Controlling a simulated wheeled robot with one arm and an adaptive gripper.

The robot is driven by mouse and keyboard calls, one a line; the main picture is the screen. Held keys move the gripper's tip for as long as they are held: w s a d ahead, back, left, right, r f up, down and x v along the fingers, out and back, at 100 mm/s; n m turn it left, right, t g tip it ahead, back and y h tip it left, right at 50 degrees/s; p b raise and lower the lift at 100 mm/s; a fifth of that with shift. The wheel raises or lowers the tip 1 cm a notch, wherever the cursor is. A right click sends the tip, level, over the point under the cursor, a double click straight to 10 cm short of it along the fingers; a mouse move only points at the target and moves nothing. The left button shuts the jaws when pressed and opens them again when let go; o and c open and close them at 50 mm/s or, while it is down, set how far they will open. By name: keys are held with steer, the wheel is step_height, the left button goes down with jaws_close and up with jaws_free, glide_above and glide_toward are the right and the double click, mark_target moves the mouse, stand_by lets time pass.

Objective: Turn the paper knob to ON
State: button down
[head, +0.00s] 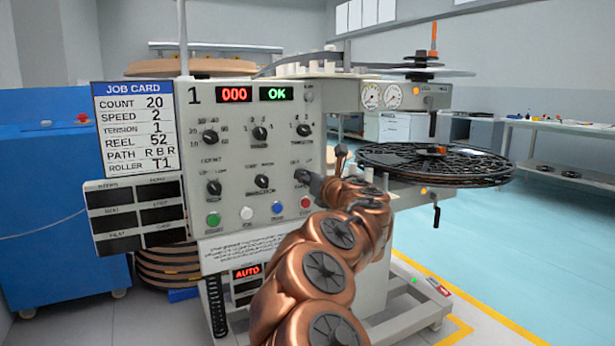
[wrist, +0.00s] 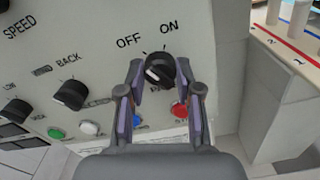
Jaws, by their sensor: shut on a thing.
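The paper knob (wrist: 160,68) is a round black knob with a pale mark on its face, on the light panel below the printed words OFF and ON in the wrist view. OFF is at the upper left of it and ON above it. I cannot tell for sure which word its pointer is at. My gripper (wrist: 160,75) has one finger on each side of the knob and is shut on it. In the head view my gripper (head: 314,181) is at the right part of the machine's front panel, and my arm hides the area just below.
Other black knobs, such as the BACK knob (wrist: 70,94), sit to the left. A red button (wrist: 180,110) and a white button (wrist: 88,128) are close below. In the head view a black reel (head: 435,166) stands out to the right of my arm.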

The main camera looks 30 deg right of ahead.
steer(key=m+p, duration=1.1)
steer(key=p, duration=0.1)
steer(key=shift+r, duration=0.15)
steer(key=shift+m, duration=0.3)
steer(key=c, duration=0.8)
jaws_free()
steer(key=shift+o, duration=0.2)
steer(key=s+a, duration=0.1)
steer(key=s, duration=1.1)
